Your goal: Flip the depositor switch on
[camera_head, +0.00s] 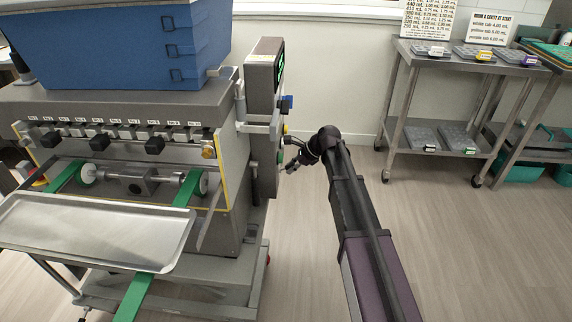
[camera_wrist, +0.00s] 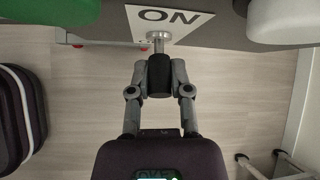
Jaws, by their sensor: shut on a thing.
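The depositor (camera_head: 232,150) is a grey machine at the left in the head view, with a control box (camera_head: 262,80) on its right side. In the wrist view, the switch (camera_wrist: 158,46) has a metal stem coming out of the panel beside a white label (camera_wrist: 185,20) that reads "ON". My gripper (camera_wrist: 158,74) is shut on the switch's black grip, one finger on each side. In the head view my gripper (camera_head: 291,163) is at the depositor's right side panel, and the switch is too small and hidden to make out there.
A green button (camera_wrist: 75,12) and a white rounded knob (camera_wrist: 284,20) flank the switch. A blue hopper (camera_head: 120,45) tops the machine, and a metal tray (camera_head: 90,235) lies at its front. A steel cart (camera_head: 440,62) stands at the right. The floor between is clear.

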